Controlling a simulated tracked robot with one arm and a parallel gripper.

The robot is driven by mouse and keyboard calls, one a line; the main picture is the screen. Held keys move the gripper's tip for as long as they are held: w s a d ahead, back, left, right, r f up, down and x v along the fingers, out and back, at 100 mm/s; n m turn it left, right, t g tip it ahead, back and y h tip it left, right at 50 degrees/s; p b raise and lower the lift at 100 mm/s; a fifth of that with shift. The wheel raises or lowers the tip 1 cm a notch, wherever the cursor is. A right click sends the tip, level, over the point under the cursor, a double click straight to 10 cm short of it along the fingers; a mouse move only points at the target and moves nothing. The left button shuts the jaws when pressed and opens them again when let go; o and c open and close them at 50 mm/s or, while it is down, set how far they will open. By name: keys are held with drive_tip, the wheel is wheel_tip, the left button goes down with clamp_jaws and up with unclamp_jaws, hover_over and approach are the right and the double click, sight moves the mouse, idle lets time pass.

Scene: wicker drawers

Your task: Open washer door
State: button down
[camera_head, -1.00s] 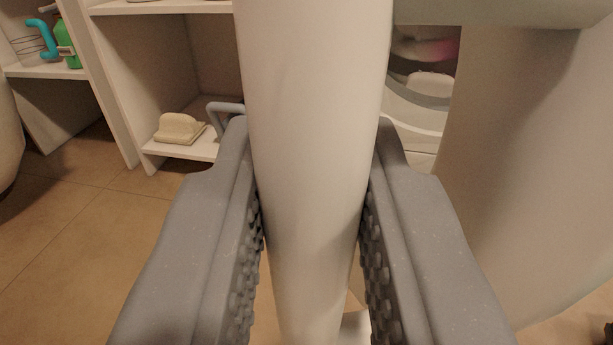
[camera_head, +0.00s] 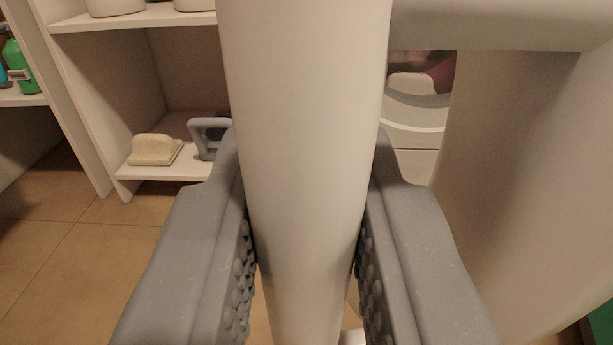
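A thick pale vertical bar (camera_head: 305,150), apparently the washer door's handle, fills the middle of the view. A horizontal pale piece (camera_head: 500,25) runs right from its upper part, towards a broad rounded pale surface (camera_head: 530,180) that looks like part of the door. My gripper (camera_head: 308,150) has one grey finger on each side of the bar and looks shut on it. The bar hides whatever lies straight behind it. The washer's body cannot be clearly made out.
A white shelf unit (camera_head: 100,110) stands behind at left, holding a beige block (camera_head: 155,149) and a blue-grey handled item (camera_head: 210,137). A green bottle (camera_head: 18,65) is at far left. Pale rounded forms (camera_head: 413,110) show behind the bar. Tiled floor (camera_head: 100,260) is clear at lower left.

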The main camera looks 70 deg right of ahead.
drive_tip(key=shift+s+a, duration=0.15)
drive_tip(key=shift+a, duration=0.3)
drive_tip(key=c, duration=1.6)
unclamp_jaws()
drive_tip(key=shift+t, duration=0.3)
drive_tip(key=shift+d, duration=0.2)
